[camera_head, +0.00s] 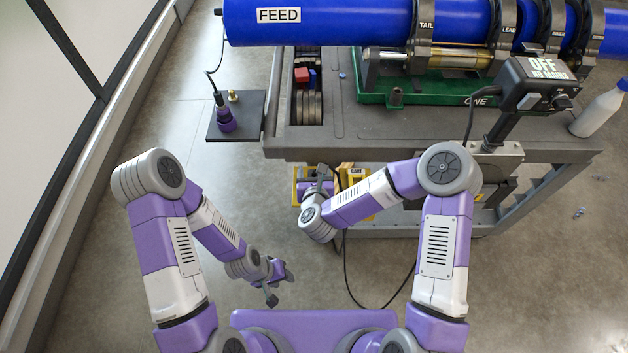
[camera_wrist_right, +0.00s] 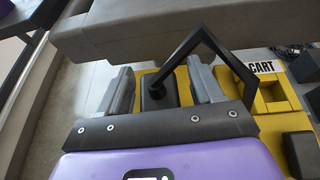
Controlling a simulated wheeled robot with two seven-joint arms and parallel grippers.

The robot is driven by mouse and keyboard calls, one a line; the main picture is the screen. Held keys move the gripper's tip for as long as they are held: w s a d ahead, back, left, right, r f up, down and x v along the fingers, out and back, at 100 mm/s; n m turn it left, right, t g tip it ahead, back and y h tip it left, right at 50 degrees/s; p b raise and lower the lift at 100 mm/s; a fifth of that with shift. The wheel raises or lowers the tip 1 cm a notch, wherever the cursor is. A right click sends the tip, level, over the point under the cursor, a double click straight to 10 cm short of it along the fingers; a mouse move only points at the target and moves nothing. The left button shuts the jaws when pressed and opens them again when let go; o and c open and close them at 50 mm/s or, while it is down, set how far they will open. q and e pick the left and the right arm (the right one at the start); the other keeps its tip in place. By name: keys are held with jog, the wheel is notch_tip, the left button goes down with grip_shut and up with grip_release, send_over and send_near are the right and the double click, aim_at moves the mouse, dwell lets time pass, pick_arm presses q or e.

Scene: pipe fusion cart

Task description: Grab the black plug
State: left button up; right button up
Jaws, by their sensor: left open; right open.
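In the right wrist view a black block (camera_wrist_right: 153,94), which looks like the black plug, sits at a yellow holder (camera_wrist_right: 178,84), between the two grey fingers of my right gripper (camera_wrist_right: 160,88). A thick black angular piece rises from it and bends over the right finger. The fingers are open; contact with the block cannot be told. In the head view my right gripper (camera_head: 319,184) is over the yellow holder (camera_head: 354,176) below the cart's front edge and hides the plug. My left gripper (camera_head: 275,280) is open and empty, low over the floor.
The grey cart top (camera_head: 420,122) overhangs the holder area. A black cable (camera_head: 347,270) hangs to the floor. A side shelf (camera_head: 255,116) carries a purple-and-black connector (camera_head: 224,114). A blue pipe (camera_head: 340,22), switch box (camera_head: 540,82) and white bottle (camera_head: 600,110) are above the cart top.

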jog(key=shift+c, duration=0.3)
jog(key=c, duration=1)
jog(key=shift+r, duration=0.1)
